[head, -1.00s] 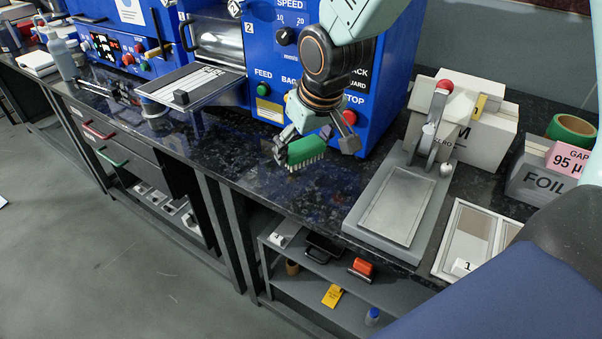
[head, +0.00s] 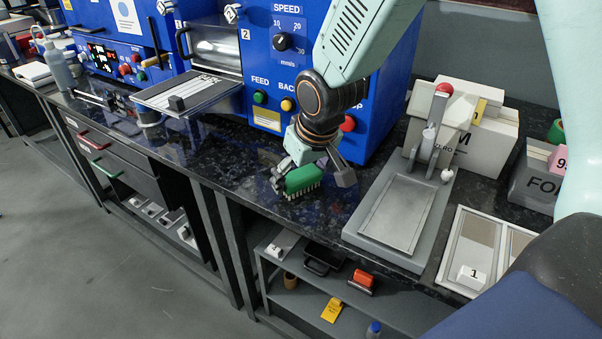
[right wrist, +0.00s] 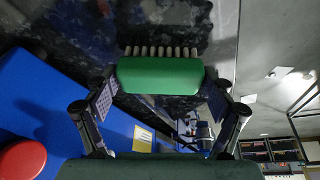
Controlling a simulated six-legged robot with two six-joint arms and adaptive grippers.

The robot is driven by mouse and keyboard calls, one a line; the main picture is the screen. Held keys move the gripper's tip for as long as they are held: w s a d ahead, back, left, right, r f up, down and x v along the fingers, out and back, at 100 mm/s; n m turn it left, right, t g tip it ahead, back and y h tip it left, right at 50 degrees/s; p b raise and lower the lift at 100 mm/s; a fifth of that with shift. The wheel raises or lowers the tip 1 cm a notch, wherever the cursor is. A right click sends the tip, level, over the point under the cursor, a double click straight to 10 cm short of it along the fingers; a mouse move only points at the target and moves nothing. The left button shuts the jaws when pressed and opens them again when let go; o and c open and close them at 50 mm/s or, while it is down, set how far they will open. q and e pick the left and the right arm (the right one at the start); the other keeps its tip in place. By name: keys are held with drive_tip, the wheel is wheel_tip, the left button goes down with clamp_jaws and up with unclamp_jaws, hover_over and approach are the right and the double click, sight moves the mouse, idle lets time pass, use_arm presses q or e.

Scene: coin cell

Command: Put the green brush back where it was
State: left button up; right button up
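The green brush (head: 304,179) has a green block handle and a row of pale bristles. It is over the dark bench top, in front of the blue machine. My right gripper (head: 312,180) has a finger at each end of the brush and is shut on it. The right wrist view shows the brush (right wrist: 160,75) between both finger pads, bristles facing away from the palm. The bristles are at or just above the bench; I cannot tell whether they touch. My left gripper is out of view.
The blue machine (head: 262,60) with its feed buttons stands behind the brush. A grey press (head: 398,212) with a flat plate is to the right, beside a tray (head: 462,243). A shelf (head: 330,290) is below the bench.

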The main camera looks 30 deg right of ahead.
drive_tip(key=shift+o, duration=1.3)
drive_tip(key=shift+w, duration=0.15)
drive_tip(key=shift+r, duration=0.1)
drive_tip(key=shift+r, duration=0.15)
drive_tip(key=p+v, duration=0.4)
drive_tip(key=v, duration=0.8)
drive_tip(key=shift+c, duration=0.3)
